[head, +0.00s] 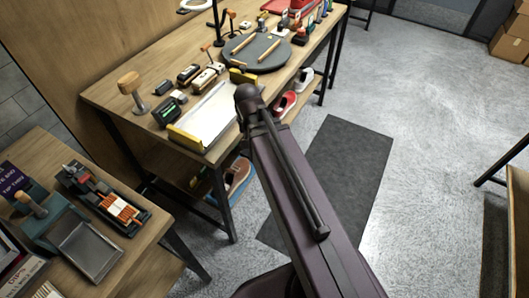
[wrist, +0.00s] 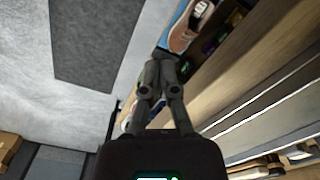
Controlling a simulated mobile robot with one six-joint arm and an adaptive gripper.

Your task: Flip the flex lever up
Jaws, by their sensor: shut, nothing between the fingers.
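No part is clearly marked as the flex lever, so I cannot tell which it is. One upright lever-like piece with a wooden handle (head: 129,82) stands at the left end of the workbench (head: 105,93). Another wooden-knobbed handle (head: 30,202) rises from a teal device on the near left table. My gripper (wrist: 160,62) is shut and empty in the wrist view, pointing toward the bench's lower shelf. It is apart from both handles. In the head view it is hidden behind my arm.
A white tray with yellow ends (head: 203,120), a round dark turntable (head: 257,52) and several small tools crowd the bench. Shoes sit on the shelf below, including a brown one (head: 236,176). A dark mat (head: 345,165) lies on open floor to the right.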

